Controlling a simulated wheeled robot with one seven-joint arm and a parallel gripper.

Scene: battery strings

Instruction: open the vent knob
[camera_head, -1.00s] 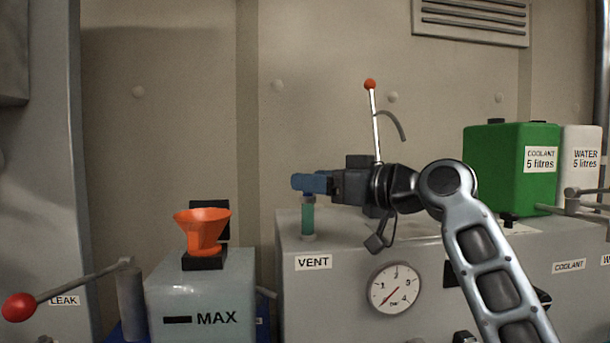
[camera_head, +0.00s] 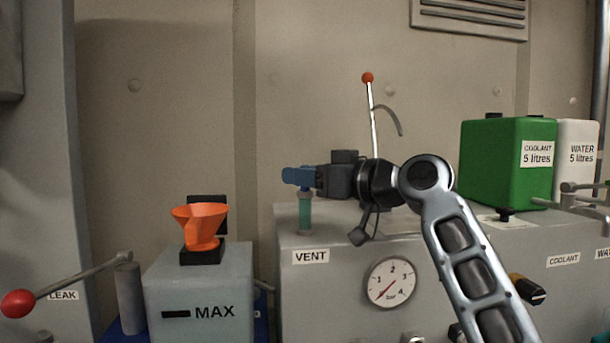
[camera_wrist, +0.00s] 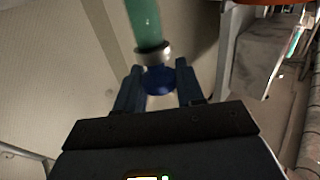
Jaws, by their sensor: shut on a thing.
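The vent knob (camera_wrist: 160,80) is a round blue piece at the end of a green tube with a metal collar. It shows in the wrist view between the two dark blue fingers of my gripper (camera_wrist: 159,72), which is shut on it. In the head view my gripper (camera_head: 298,177) reaches from the right over the top of the green vent tube (camera_head: 305,213), and its blue fingers hide the knob. The tube stands upright on the grey tank above the VENT label (camera_head: 311,256).
A pressure gauge (camera_head: 389,283) is on the tank front. A red-tipped lever (camera_head: 374,120) rises behind my wrist. A green coolant can (camera_head: 500,160) stands to the right. An orange funnel (camera_head: 201,224) is on the MAX box to the left.

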